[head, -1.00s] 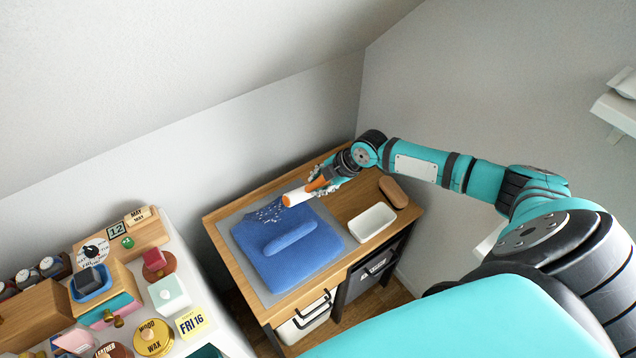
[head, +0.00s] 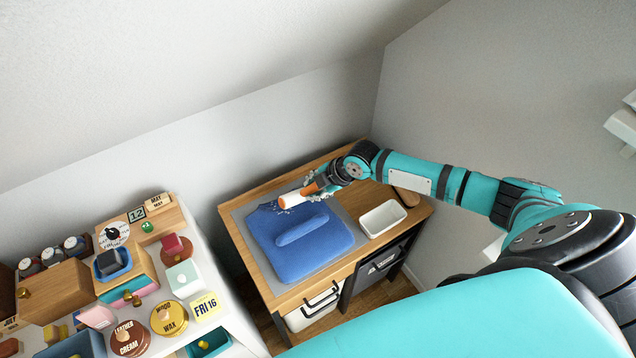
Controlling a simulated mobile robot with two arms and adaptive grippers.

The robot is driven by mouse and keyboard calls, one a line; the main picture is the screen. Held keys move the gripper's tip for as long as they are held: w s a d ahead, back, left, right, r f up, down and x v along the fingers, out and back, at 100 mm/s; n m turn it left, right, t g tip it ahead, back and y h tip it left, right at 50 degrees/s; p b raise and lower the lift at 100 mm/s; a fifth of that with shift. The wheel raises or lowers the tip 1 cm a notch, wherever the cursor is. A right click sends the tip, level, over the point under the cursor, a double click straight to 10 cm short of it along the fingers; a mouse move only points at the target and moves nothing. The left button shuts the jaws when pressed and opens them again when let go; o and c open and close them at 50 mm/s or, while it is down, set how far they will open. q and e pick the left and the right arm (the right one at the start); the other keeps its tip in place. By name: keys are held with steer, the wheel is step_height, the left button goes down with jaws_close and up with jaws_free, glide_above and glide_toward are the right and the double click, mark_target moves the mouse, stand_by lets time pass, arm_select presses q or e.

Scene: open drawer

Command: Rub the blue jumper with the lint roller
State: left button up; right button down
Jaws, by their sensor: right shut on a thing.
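The blue jumper (head: 284,258) lies folded on a grey mat (head: 243,248) on the wooden desk. Some pale specks show on its far part, near the roller. My right gripper (head: 316,187) is shut on the orange handle of the lint roller (head: 291,198). The white roller end points left, over the far edge of the jumper. I cannot tell whether it touches the cloth. My left gripper is not in view.
A white tray (head: 403,217) stands on the desk right of the jumper, with a brown brush (head: 405,196) behind it, partly hidden by my arm. A cluttered white table with wooden boxes (head: 55,291) and tins (head: 169,318) stands at the left.

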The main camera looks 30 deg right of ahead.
steer(key=a+p, duration=0.2)
steer(key=a, duration=0.4)
stand_by(0.6)
steer(key=shift+s, duration=0.1)
step_height(320, 180, up, 6)
steer(key=p, duration=0.5)
steer(key=shift+p, duration=0.3)
steer(key=shift+r, duration=0.1)
step_height(320, 180, up, 3)
steer(key=p, duration=0.2)
steer(key=shift+p, duration=0.35)
